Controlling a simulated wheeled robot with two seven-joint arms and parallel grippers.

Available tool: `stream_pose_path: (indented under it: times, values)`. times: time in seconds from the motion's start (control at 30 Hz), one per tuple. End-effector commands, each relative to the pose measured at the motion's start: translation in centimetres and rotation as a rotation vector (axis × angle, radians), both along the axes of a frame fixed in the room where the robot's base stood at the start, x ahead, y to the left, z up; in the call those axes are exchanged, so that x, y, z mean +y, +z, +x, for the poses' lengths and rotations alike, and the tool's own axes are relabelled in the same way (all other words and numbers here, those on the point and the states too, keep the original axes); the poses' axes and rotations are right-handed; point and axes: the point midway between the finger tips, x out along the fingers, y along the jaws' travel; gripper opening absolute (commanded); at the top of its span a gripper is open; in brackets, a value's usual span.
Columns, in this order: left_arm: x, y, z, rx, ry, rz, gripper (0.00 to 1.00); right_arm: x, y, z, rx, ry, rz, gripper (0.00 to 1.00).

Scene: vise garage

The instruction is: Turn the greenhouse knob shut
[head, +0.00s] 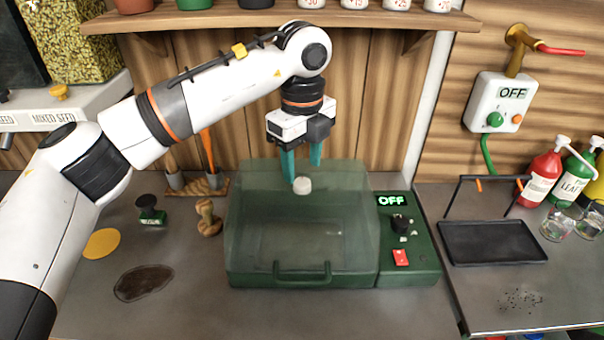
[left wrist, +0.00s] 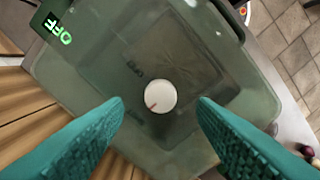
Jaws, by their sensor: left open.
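The greenhouse (head: 250,225) is a green box with a see-through lid, standing on the grey bench. A round white knob (head: 302,185) sits on top of its lid. In the left wrist view the knob (left wrist: 160,96) has a reddish mark near its lower-left edge. Faint lettering shows on the lid beside it, too blurred to read. My left gripper (head: 301,166) points down just above the knob, its teal fingers open. In the left wrist view the knob appears between and beyond the fingertips, apart from both. My right gripper is not in view.
A control panel (head: 410,262) with a lit OFF display, a black dial and a red switch adjoins the greenhouse's right side. A wooden shelf (head: 240,17) with pots runs above. A stamp (head: 150,211) and a wooden piece (head: 208,219) stand left. A black tray (head: 492,243) lies right.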

Motion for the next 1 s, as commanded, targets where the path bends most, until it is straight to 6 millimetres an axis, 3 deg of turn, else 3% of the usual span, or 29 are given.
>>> stream_pose_path:
  times: [0.2,0.4,0.87,1.0]
  values:
    - [0.0,4.8,0.0,-0.004,0.001,-0.001,0.52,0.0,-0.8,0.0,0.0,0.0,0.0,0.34]
    - [0.0,7.7,0.0,-0.002,0.001,0.001,0.52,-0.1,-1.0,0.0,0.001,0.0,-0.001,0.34]
    - [0.0,8.7,0.0,0.0,0.0,0.0,0.52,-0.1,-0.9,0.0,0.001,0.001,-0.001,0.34]
    - [0.0,10.6,0.0,-0.001,0.0,0.001,0.52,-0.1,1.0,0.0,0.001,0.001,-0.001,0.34]
